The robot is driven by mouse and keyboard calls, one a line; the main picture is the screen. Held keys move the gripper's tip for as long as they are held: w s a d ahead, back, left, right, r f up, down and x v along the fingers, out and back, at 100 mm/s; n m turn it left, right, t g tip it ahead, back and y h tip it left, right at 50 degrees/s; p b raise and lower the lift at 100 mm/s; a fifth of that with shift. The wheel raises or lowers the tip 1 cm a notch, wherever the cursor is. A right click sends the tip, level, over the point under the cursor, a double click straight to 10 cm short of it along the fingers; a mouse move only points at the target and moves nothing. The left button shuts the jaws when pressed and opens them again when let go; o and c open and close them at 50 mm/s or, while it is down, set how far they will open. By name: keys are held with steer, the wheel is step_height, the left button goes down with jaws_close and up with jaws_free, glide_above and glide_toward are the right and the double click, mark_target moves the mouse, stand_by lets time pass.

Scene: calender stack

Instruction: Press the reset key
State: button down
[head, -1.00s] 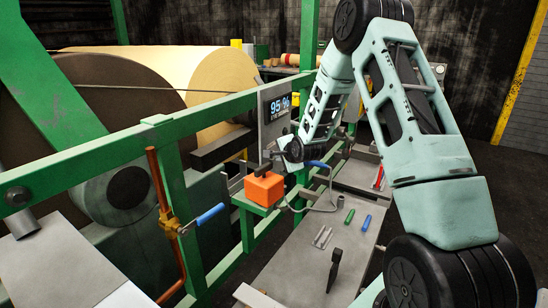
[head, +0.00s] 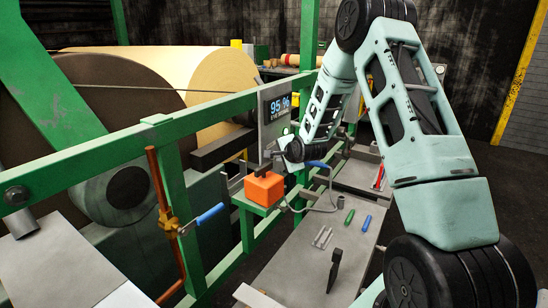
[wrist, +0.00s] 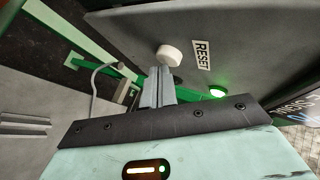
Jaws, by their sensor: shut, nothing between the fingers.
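The reset key is a white round button (wrist: 170,55) on a dark grey panel (wrist: 130,28), beside a label reading RESET (wrist: 202,54), in the wrist view. My gripper (wrist: 161,70) is shut and empty, its fingertips right at the near edge of the button. I cannot tell whether they touch it. In the head view the panel is the grey box with a lit "95 %" display (head: 279,106). My gripper (head: 268,153) is at its lower part there, and the button cannot be made out.
A green lamp (wrist: 217,91) glows on the panel, close to my fingers. An orange block (head: 264,189) sits on a green bracket just below my gripper. Green rails (head: 100,158) run along the large roll (head: 205,80). A grey bench (head: 315,262) holds several tools.

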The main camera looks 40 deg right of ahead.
steer(key=shift+s+d, duration=0.15)
steer(key=shift+s, duration=0.3)
steer(key=shift+s+d, duration=0.3)
steer(key=shift+s, duration=0.5)
steer(key=shift+s+d, duration=0.25)
steer(key=shift+s, duration=0.55)
steer(key=shift+s+d, duration=0.3)
steer(key=shift+s, duration=0.5)
